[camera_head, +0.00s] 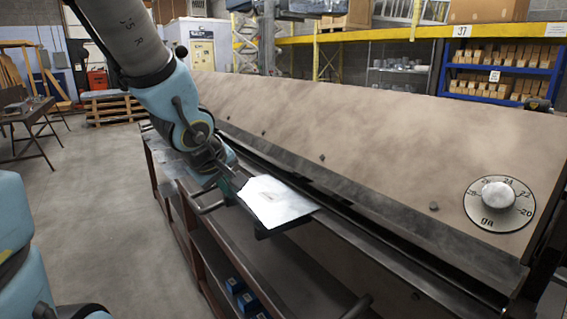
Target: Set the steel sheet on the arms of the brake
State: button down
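The steel sheet (275,203) is a small, bright, flat plate at the front of the brake (370,145), near the middle of the head view. It lies about level over a dark arm of the brake (281,228), which sticks out from under its near edge. Whether it rests fully on that arm I cannot tell. My gripper (236,184) comes down from the upper left and is at the sheet's left edge. The fingertips are small and partly hidden, so I cannot see whether they are closed on the sheet.
A gauge dial (498,203) is on the brake's right end. A bar handle (210,207) juts out left of the sheet. Blue boxes (247,301) sit on the shelf below. Open floor (110,200) lies to the left, with a wooden pallet (110,106) behind.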

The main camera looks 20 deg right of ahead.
jog(key=shift+f, duration=0.1)
jog(key=c, duration=1.5)
grip_release()
jog(key=o, duration=0.5)
